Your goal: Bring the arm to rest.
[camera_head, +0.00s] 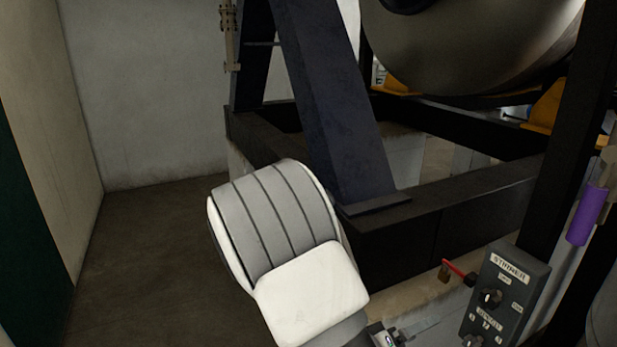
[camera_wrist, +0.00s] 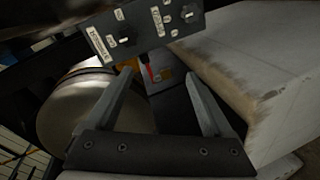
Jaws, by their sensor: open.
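My gripper (camera_wrist: 160,95) shows in the wrist view with its two fingers spread apart. Nothing is between the fingertips, so it is open and empty. Beyond the fingertips, a dark control panel (camera_wrist: 145,25) with knobs and labels appears at the top, with a red-handled part (camera_wrist: 149,72) just below it.
A dark steel frame (camera_head: 440,225) with a slanted post (camera_head: 335,105) stands close behind my arm. It carries a large metal cylinder (camera_head: 475,45). A purple cylinder (camera_head: 587,215) is at the right edge. Open floor (camera_head: 140,260) lies to the left, before a pale wall (camera_head: 145,90).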

